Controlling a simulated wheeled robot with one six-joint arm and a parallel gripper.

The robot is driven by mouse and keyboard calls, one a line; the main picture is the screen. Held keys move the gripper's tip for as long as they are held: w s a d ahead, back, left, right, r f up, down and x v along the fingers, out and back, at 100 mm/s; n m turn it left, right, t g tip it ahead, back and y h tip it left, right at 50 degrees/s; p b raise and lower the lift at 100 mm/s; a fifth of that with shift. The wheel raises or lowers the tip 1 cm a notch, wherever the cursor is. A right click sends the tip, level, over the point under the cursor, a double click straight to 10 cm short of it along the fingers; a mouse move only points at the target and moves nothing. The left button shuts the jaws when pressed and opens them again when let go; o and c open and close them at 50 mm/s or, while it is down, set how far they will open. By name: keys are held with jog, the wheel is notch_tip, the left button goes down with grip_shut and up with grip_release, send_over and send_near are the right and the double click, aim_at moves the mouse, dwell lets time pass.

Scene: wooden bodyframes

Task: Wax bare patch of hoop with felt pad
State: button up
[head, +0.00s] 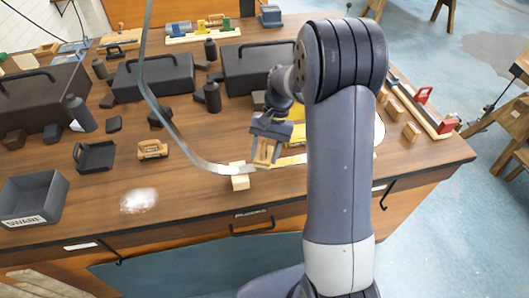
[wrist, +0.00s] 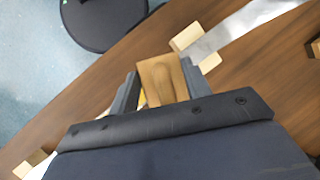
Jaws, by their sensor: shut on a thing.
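My gripper (head: 264,150) is shut on a tan wooden-looking block with a rounded oval grip on its top, which I take to be the felt pad (wrist: 163,82); no felt face shows. The hoop (head: 168,119) is a thin grey metal band that curves down from the top of the head view and runs along the bench's front. My gripper is over or just behind its low stretch; contact cannot be told. In the wrist view the hoop (wrist: 243,32) passes beyond the pad, by a pale wooden block (wrist: 186,37). I cannot make out the bare patch.
A yellow item (head: 298,134) lies behind my arm. A white smear (head: 138,200) marks the front left, with bare wood around it.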

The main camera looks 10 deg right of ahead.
aim_at(262, 148)
jog(key=shift+r+p, duration=1.05)
jog(key=shift+r, duration=1.3)
